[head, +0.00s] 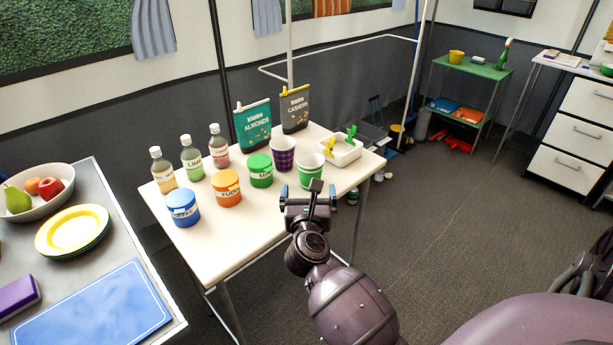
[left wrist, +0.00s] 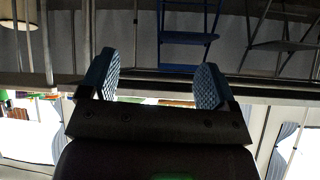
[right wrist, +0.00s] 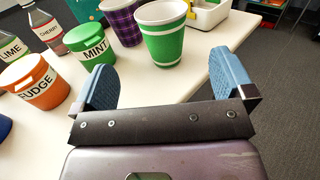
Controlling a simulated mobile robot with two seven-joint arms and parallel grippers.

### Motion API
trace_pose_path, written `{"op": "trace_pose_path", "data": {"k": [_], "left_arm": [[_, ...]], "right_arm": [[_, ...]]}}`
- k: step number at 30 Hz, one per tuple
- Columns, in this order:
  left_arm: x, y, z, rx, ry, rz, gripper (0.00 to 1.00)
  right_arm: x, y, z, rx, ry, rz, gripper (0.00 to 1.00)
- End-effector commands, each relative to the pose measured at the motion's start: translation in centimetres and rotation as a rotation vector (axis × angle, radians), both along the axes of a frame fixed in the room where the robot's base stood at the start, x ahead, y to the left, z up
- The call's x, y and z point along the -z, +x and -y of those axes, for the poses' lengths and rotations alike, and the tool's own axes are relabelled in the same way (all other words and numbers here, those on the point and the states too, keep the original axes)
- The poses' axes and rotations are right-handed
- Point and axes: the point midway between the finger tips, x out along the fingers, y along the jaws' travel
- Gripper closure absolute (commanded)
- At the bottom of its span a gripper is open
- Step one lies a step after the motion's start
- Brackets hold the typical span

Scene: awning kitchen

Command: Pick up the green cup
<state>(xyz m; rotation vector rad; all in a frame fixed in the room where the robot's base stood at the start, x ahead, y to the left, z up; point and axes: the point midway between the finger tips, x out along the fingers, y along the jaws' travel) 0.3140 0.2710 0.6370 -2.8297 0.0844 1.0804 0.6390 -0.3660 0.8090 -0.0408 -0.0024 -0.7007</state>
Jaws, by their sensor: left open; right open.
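The green cup (head: 310,169) is green with white bands and stands upright on the white table (head: 222,252), near its front-right edge. In the right wrist view the green cup (right wrist: 164,42) shows ahead of my right gripper (right wrist: 160,80), roughly between the fingers' directions. My right gripper also shows in the head view (head: 310,192); it is open and empty, close in front of the cup, with a small gap in the wrist view. My left gripper (left wrist: 160,75) is open and empty, away from the table, and is not in the head view.
A purple checked cup (head: 283,154) stands close left of the green cup. A green-lidded mint jar (head: 260,170) stands further left. A white caddy (head: 342,149) with yellow and green clips is behind right. Bottles, jars and bags fill the table's back; its front strip is clear.

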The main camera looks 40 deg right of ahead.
Motion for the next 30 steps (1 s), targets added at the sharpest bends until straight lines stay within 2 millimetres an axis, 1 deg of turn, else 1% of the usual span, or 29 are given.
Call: {"op": "trace_pose_path", "data": {"k": [3, 12, 20, 25, 30], "left_arm": [[-0.1, 0.2, 0.1, 0.002, 0.000, 0.005, 0.18], [0.6, -0.2, 0.0, 0.006, 0.006, -0.006, 0.18], [0.8, -0.3, -0.1, 0.012, 0.011, -0.007, 0.18], [1.3, -0.6, 0.0, 0.020, 0.020, -0.015, 0.18], [0.7, 0.0, 0.2, 0.030, 0.025, 0.005, 0.18]], "right_arm": [[0.3, 0.8, 0.6, 0.008, 0.039, 0.011, 0.00], [0.3, 3.9, 3.2, 0.007, 0.039, 0.011, 0.00], [0.3, 5.0, 4.3, 0.007, 0.038, 0.010, 0.00], [0.6, 6.5, 5.8, 0.006, 0.035, 0.007, 0.00], [0.5, 7.9, 7.0, 0.006, 0.037, 0.008, 0.00]]}}
